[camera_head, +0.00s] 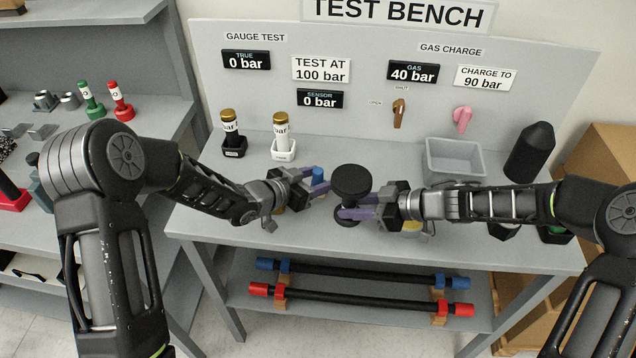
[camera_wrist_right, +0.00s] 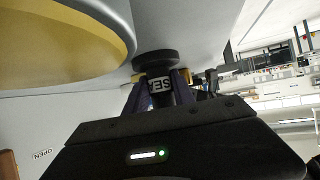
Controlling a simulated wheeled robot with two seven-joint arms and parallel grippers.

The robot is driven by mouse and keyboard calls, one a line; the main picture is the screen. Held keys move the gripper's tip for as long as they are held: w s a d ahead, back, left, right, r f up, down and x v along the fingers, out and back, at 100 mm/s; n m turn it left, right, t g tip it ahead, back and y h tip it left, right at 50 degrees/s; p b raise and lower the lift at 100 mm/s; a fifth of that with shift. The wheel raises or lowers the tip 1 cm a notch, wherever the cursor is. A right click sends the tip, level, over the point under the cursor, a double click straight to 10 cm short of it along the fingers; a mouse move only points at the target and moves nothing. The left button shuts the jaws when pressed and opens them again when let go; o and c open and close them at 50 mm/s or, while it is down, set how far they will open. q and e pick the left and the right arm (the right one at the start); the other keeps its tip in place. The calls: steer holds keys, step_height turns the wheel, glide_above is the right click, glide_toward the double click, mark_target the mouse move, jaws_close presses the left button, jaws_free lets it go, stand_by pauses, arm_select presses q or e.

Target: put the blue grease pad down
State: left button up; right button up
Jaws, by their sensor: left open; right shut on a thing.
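A small blue piece (camera_head: 318,175), which looks like the blue grease pad, is at the fingers of my left gripper (camera_head: 316,186). The left gripper is open around or beside it; I cannot tell whether they touch, and its lower part is hidden. My right gripper (camera_head: 352,212) is shut on a black round-topped piece (camera_head: 351,181), just right of the left gripper above the bench. In the right wrist view, this black piece (camera_wrist_right: 156,60) has a white label with partly hidden letters and sits between the right fingers.
A grey bin (camera_head: 455,160) and a black cylinder (camera_head: 530,152) stand at the right. Black bars with blue and red ends (camera_head: 360,305) lie on the lower shelf. The front middle bench is partly covered by my arms.

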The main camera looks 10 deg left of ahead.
stand_by(0.5)
arm_select(q)
jaws_close()
stand_by(0.3)
